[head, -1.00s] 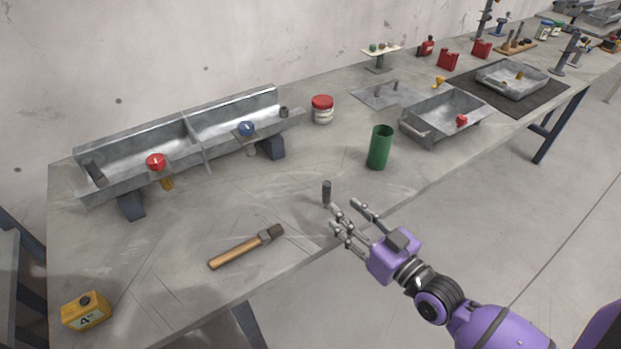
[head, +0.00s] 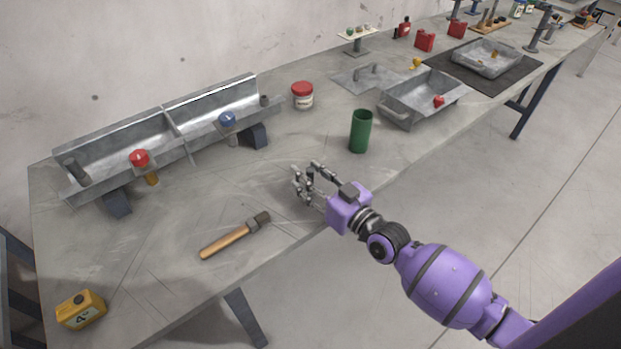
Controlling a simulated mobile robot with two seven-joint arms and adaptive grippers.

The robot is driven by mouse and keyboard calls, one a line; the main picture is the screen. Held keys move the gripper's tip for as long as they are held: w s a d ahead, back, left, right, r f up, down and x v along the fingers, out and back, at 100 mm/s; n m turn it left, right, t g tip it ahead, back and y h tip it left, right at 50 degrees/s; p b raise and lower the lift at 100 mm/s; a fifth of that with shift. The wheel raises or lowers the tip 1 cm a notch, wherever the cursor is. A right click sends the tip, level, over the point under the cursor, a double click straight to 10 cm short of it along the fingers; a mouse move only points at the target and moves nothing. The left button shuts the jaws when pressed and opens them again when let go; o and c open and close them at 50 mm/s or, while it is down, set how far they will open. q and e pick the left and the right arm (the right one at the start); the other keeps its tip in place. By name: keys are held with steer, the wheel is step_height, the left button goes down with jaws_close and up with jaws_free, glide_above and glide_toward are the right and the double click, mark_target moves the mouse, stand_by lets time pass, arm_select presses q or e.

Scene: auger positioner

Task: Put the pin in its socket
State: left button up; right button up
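The pin, a small dark grey upright cylinder on the bench a second ago, is now largely hidden among the fingers of my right gripper (head: 304,171). The fingers are spread around the pin's place, low over the bench near its front edge; contact with the pin cannot be made out. A long grey metal trough (head: 158,133) stands at the left on dark blocks. It carries a red knob (head: 140,158), a blue knob (head: 227,119) and a small dark stub (head: 264,100) at its right end. I cannot tell which part is the socket. My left gripper is out of view.
A hammer (head: 228,240) lies left of my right gripper, and a green cup (head: 360,132) stands behind it to the right. A red-lidded jar (head: 302,95), a metal tray (head: 398,112) and a yellow block (head: 81,309) are also on the bench (head: 200,205).

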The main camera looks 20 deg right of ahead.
jaws_close()
